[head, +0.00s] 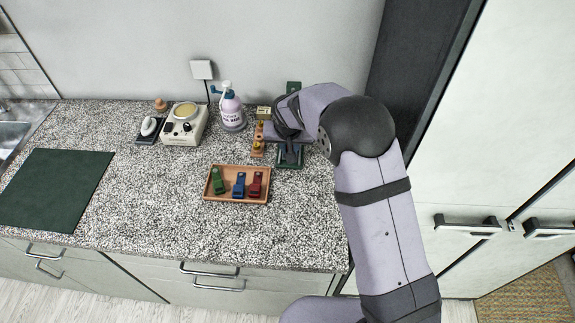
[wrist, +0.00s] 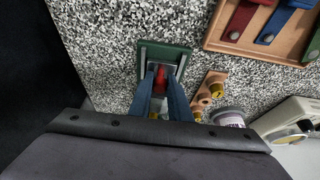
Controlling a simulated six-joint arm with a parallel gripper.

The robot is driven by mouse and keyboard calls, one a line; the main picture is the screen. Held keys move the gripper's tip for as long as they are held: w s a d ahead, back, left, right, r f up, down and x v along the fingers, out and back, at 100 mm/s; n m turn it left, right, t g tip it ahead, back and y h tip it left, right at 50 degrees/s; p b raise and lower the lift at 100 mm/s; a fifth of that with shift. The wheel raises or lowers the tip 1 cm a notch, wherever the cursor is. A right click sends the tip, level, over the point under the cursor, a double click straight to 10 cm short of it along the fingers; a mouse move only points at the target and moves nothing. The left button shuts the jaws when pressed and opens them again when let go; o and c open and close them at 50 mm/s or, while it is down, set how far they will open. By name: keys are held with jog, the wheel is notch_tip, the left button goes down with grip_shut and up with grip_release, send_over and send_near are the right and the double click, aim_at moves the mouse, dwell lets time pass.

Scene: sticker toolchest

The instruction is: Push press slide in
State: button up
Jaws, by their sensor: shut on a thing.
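The press (head: 289,163) is a dark green base with grey rails, on the counter at the back right. In the wrist view the press (wrist: 180,52) is just beyond my fingertips, with a red part at its near middle. My gripper (wrist: 161,88) reaches over it, its two blue-grey fingers close together on either side of the red part (wrist: 160,76). In the head view my gripper (head: 290,150) is over the press and my arm hides much of its back. How far the slide is in cannot be told.
A wooden tray (head: 236,199) with green, blue and red tools lies in front left of the press. A small wooden rack (head: 258,148) stands close left of it. A pump bottle (head: 232,112) and a white device (head: 184,127) are farther left.

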jog(key=shift+w, duration=0.65)
jog(key=shift+r, duration=0.1)
jog(key=o, duration=0.7)
jog(key=shift+w, duration=0.1)
jog(key=shift+o, duration=0.2)
jog(key=shift+r+p, duration=0.1)
jog(key=shift+p, duration=0.25)
jog(key=shift+r+p, duration=1.7)
jog(key=shift+r, duration=1.15)
